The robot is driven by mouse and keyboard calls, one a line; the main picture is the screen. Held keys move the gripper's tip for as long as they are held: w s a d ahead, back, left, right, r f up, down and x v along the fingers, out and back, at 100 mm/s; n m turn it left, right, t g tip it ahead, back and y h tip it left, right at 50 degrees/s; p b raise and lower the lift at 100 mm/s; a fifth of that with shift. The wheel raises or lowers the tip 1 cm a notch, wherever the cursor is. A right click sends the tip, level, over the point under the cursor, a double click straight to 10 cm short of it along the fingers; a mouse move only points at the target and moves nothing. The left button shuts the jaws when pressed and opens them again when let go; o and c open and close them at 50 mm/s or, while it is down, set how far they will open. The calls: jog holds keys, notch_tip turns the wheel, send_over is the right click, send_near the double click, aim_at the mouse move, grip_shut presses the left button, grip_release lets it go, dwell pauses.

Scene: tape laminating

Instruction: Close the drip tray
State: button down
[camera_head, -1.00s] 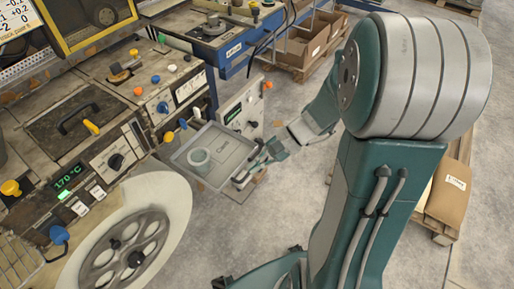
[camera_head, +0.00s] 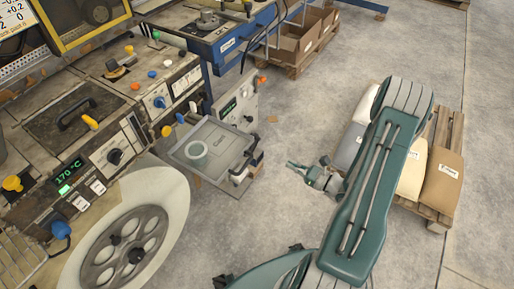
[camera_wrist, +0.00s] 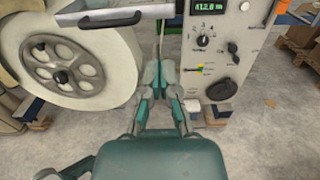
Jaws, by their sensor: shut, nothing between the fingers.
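The drip tray (camera_head: 222,167) is a shallow grey tray with a label and a dark handle (camera_head: 240,174) on its front side. In the wrist view the tray's front edge (camera_wrist: 150,10) and dark handle (camera_wrist: 110,18) show at the top. My gripper (camera_head: 291,165) is to the right of the tray, clear of the handle, with open floor between. In the wrist view my gripper (camera_wrist: 159,66) is shut and empty, its fingertips below and right of the handle.
The laminating machine (camera_head: 140,110) with knobs and displays fills the left. A large spoked roll (camera_head: 125,245) stands at its lower front. A control panel (camera_head: 238,110) is behind the tray. A pallet with sacks (camera_head: 437,190) lies beyond my arm. The grey floor between is clear.

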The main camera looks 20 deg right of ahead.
aim_at(250, 145)
jog(key=x, duration=1.3)
jog(key=shift+w+a, duration=0.3)
jog(key=shift+w, duration=0.15)
